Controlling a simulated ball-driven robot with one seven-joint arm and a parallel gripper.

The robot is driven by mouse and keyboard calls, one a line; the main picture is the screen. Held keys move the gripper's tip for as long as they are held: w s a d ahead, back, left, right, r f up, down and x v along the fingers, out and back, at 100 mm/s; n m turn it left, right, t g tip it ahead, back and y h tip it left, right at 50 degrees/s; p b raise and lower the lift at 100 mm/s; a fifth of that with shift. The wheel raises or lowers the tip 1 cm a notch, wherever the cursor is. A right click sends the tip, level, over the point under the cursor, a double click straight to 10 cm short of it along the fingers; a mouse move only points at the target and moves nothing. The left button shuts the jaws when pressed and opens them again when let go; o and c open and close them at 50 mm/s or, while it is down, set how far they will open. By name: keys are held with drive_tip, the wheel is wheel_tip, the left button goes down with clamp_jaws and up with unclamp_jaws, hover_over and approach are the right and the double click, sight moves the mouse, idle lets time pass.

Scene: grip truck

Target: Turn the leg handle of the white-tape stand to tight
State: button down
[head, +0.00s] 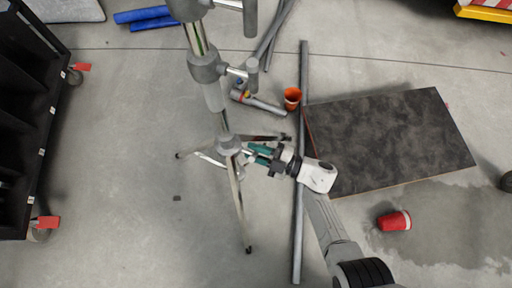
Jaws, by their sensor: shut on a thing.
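A grey metal stand (214,92) rises on spread tripod legs left of the picture's middle. I cannot make out white tape on it at this size. My gripper (258,154) reaches in from the right, low on the stand, beside the leg collar (229,144). Its teal fingers are shut on a small part at the collar, which seems to be the leg handle; the fingers mostly hide it. Another handle (247,72) sticks out to the right higher on the column. The tightness of the leg handle cannot be seen.
A long grey pole (299,220) lies under my arm. A black cart (25,130) stands left.

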drive_tip(key=m, duration=0.2)
drive_tip(key=m+p, duration=0.1)
drive_tip(key=m, duration=0.1)
drive_tip(key=s+m+p, duration=0.1)
drive_tip(key=m, duration=0.1)
drive_tip(key=shift+a+f+m, duration=0.15)
drive_tip(key=shift+f+m, duration=0.15)
drive_tip(key=shift+m, duration=0.1)
idle(0.4)
drive_tip(key=c, duration=1.1)
unclamp_jaws()
drive_tip(key=shift+o, duration=0.2)
drive_tip(key=p+v, duration=0.2)
drive_tip(key=v, duration=0.8)
drive_tip(key=shift+d, duration=0.35)
drive_tip(key=shift+s, duration=0.1)
